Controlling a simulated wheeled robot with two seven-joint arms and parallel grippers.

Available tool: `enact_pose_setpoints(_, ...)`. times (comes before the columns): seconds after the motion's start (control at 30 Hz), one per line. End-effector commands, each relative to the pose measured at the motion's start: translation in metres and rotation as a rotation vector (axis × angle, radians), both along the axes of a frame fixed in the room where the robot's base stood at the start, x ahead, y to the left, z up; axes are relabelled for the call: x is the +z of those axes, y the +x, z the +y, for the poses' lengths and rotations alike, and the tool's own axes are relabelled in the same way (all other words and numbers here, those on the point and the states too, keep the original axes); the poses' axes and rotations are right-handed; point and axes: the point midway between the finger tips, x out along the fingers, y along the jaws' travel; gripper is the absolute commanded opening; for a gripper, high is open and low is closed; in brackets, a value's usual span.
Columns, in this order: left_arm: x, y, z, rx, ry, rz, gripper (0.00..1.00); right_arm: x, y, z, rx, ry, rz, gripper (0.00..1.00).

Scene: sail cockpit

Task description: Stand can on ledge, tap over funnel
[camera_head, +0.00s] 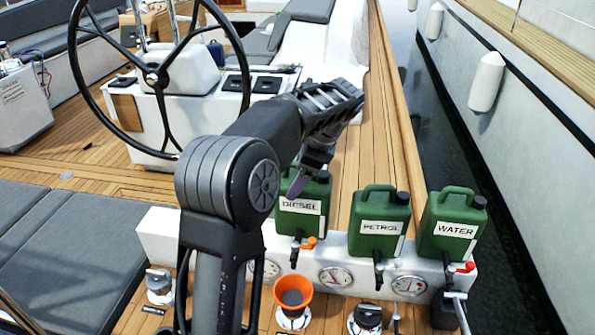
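A green can labelled DIESEL (301,222) stands upright on the white ledge (340,248), its top partly hidden by my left gripper. Its black tap with an orange lever (308,243) hangs over the ledge's front, above the orange funnel (294,292) in the picture. Green cans labelled PETROL (380,222) and WATER (453,226) stand to its right on the same ledge. My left gripper (300,182) points down at the DIESEL can's top. Whether it touches or grips the handle cannot be told. My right gripper is not in view.
Round gauges (335,277) sit on the ledge's front face, with deck fittings (367,318) below. A steering wheel (152,75) and console stand at the back left. Grey cushions (60,250) lie at left. Open water and another hull are at right.

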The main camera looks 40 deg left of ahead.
Motion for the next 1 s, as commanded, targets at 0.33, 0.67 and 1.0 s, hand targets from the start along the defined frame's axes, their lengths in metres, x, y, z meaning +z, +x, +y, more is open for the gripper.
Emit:
enact_pose_setpoints(0.33,-0.011,0.000,0.000,-0.002,0.001,-0.001,0.10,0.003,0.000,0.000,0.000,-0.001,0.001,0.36)
enact_pose_setpoints(0.67,-0.035,0.001,0.001,-0.001,0.002,-0.005,0.10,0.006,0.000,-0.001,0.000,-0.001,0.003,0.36)
enact_pose_setpoints(1.0,-0.040,0.000,0.000,-0.001,-0.001,0.000,0.85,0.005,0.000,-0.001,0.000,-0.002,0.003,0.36)
